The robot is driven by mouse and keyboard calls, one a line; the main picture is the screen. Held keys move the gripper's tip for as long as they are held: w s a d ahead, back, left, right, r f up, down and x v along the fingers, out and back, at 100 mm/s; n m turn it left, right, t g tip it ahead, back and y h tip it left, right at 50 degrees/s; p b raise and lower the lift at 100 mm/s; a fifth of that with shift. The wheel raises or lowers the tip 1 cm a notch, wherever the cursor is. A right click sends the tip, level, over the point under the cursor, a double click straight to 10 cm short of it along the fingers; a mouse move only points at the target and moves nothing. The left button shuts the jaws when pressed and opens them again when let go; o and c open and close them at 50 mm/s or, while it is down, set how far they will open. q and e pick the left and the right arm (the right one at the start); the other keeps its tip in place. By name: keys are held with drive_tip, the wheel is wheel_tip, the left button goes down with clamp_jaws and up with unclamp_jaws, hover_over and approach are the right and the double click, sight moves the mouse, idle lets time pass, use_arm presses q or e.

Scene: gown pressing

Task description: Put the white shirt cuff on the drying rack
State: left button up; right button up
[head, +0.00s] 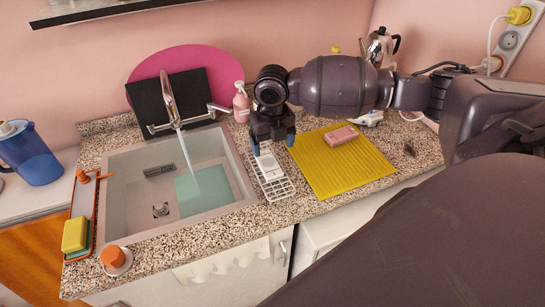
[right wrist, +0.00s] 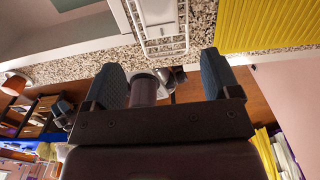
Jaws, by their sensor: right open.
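The white drying rack (head: 276,187) stands on the counter between the sink and the yellow mat; it also shows in the right wrist view (right wrist: 166,46). A small white piece that looks like the shirt cuff (head: 267,163) lies on the rack's far part; it shows at the top edge of the right wrist view (right wrist: 158,12). My right gripper (head: 272,146) is open and points down just above the cuff. In the right wrist view its two fingers (right wrist: 162,78) are wide apart with nothing between them. My left gripper is not in view.
The sink (head: 128,205) with a running tap (head: 170,100) is left of the rack. The yellow mat (head: 345,175) with a pink block (head: 341,135) is on the right. A pink soap bottle (head: 241,103) stands behind the rack. A kettle (head: 380,48) is at the back.

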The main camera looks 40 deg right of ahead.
drive_tip(key=shift+r, duration=1.15)
drive_tip(key=shift+f, duration=0.1)
